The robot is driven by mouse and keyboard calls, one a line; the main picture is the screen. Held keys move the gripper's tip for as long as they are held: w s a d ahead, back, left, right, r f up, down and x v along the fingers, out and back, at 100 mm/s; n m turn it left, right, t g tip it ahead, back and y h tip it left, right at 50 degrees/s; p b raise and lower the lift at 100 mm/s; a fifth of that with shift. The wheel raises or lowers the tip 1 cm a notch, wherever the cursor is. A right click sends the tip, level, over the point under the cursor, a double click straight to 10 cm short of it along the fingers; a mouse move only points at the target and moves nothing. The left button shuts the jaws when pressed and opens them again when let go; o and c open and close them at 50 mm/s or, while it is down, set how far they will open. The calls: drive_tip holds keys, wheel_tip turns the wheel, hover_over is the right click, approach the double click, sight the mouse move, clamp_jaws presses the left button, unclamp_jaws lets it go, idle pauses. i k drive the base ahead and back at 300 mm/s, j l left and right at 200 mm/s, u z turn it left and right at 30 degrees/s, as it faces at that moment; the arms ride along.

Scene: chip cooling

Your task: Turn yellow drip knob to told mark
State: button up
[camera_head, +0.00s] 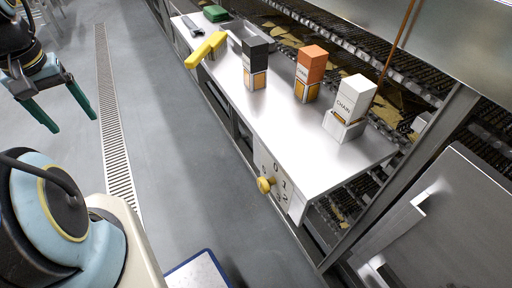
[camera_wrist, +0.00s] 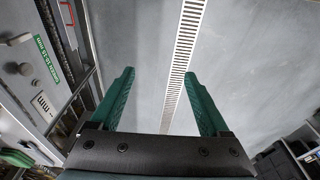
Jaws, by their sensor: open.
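The yellow drip knob (camera_head: 266,185) sits on a pale dial plate (camera_head: 287,197) at the near end of the shelf's front. The plate carries dark digits, among them a 0 and a 1; the knob's exact pointing is too small to tell. My gripper (camera_head: 66,121) has green fingers and hangs over the floor at the upper left, well apart from the knob. In the wrist view its two fingers (camera_wrist: 160,95) are spread with nothing between them. The knob does not show in the wrist view.
On the white shelf (camera_head: 290,140) stand a black-topped carton (camera_head: 256,62), an orange-topped carton (camera_head: 309,72) and a white carton (camera_head: 349,108). A yellow-handled tool (camera_head: 206,49) lies farther back. A blue-edged platform (camera_head: 200,272) is at the bottom. The floor (camera_head: 165,130) beside the shelf is clear.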

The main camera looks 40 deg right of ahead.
sight(264, 185)
drive_tip(key=k+j, duration=0.25)
drive_tip(key=j, duration=0.2)
drive_tip(key=k+j+z, duration=0.1)
drive_tip(key=j, duration=0.3)
drive_tip(key=k+j, duration=0.35)
drive_tip(key=j, duration=0.1)
